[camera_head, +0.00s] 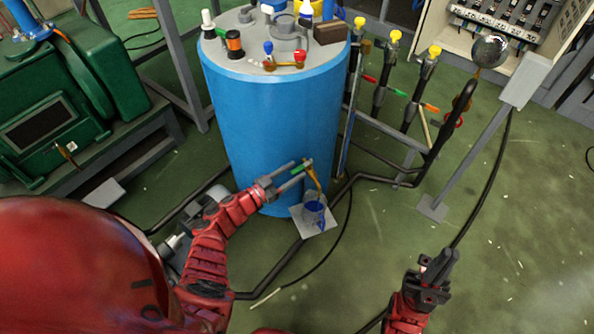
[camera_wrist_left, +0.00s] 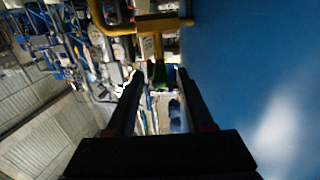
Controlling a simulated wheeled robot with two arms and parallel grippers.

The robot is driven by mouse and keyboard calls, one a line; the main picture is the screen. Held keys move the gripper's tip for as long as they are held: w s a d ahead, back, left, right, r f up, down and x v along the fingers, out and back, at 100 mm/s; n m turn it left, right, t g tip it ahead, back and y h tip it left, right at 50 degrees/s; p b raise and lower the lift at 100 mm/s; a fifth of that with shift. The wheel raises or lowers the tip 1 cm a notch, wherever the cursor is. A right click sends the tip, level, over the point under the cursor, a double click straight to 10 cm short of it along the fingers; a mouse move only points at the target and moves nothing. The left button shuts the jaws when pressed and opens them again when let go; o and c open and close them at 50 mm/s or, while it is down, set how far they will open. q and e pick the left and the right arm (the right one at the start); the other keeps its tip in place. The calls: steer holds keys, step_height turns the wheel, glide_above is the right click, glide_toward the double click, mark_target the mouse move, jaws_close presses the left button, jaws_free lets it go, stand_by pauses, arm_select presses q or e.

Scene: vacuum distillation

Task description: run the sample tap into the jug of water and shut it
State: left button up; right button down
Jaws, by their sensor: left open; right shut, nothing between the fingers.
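The sample tap (camera_head: 314,177) is a brass-coloured fitting low on the blue drum's right side, with a green lever (camera_wrist_left: 160,73). An amber-brown length runs from it down towards the jug; I cannot tell whether it is spout or liquid. The jug (camera_head: 313,211) is clear with blue in it and stands upright under the tap. My left gripper (camera_head: 297,171) is open at the tap. In the left wrist view its fingertips (camera_wrist_left: 159,77) lie on both sides of the green lever, apart from it as far as I can tell. My right gripper (camera_head: 438,262) is shut and empty, away from the drum.
The blue drum (camera_head: 270,120) stands close beside my left gripper. The jug rests on a pale square plate (camera_head: 328,221). Dark pipes run along the floor behind and below. A grey post (camera_head: 470,150) stands to the right. The green floor (camera_head: 520,220) at right is mostly clear.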

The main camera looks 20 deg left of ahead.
arm_select(q)
steer(key=shift+x, duration=0.95)
jaws_close()
stand_by(0.7)
